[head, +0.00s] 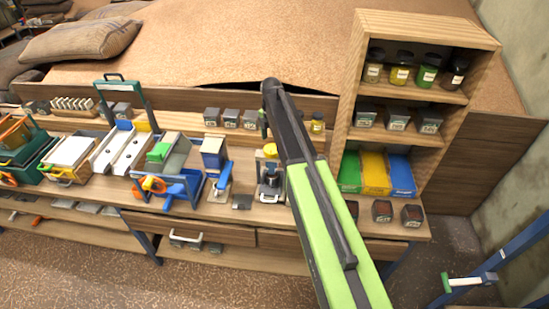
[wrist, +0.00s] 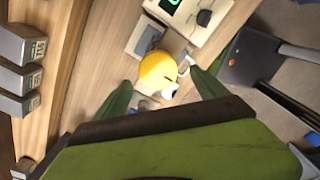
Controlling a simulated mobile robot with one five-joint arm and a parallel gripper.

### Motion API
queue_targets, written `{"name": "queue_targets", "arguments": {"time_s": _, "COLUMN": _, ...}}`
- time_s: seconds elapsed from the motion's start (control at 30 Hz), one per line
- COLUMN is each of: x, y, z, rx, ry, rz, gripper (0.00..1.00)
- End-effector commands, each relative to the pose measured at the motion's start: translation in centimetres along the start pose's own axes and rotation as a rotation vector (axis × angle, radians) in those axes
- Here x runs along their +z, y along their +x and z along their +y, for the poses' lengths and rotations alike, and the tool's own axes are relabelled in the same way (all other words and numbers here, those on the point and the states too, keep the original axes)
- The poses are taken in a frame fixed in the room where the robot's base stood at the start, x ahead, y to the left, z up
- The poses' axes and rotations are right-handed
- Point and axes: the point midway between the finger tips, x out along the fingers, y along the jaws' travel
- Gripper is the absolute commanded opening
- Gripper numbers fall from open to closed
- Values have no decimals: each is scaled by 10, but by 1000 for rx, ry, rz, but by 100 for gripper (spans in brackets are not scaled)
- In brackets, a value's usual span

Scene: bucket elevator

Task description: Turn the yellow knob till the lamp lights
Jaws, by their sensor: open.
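The yellow knob (head: 270,151) sits on top of a small dark and metal device on the bench, just left of my green arm in the head view. In the wrist view the yellow knob (wrist: 157,70) shows as a round cap between the fingertips of my gripper (wrist: 160,80). My gripper is open, with one green finger on each side of the knob and a visible gap on both sides. Whether the fingers are level with the knob or above it, I cannot tell. I cannot make out a lit lamp in either view.
A blue clamp-like device (head: 220,180) stands left of the knob, beside a blue tray. Grey labelled boxes (head: 231,118) line the back of the bench; they show at left in the wrist view (wrist: 20,75). A wooden shelf unit (head: 345,120) with jars stands at right.

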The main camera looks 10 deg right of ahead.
Motion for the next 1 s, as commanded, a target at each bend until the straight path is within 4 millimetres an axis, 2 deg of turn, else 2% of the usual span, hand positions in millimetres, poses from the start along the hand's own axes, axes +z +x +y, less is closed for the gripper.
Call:
{"name": "queue_targets", "arguments": {"time_s": 0.03, "x": 0, "y": 22, "z": 0, "rx": 0, "ry": 0, "rz": 0, "gripper": 83}}
{"name": "queue_targets", "arguments": {"time_s": 0.17, "x": 0, "y": 40, "z": 0, "rx": 0, "ry": 0, "rz": 0, "gripper": 83}}
{"name": "queue_targets", "arguments": {"time_s": 0.5, "x": 0, "y": 41, "z": 0, "rx": 0, "ry": 0, "rz": 0, "gripper": 83}}
{"name": "queue_targets", "arguments": {"time_s": 0.97, "x": -1, "y": 41, "z": -1, "rx": -3, "ry": 0, "rz": 0, "gripper": 24}}
{"name": "queue_targets", "arguments": {"time_s": 1.0, "x": 17, "y": 41, "z": -10, "rx": -3, "ry": 7, "rz": 1, "gripper": 21}}
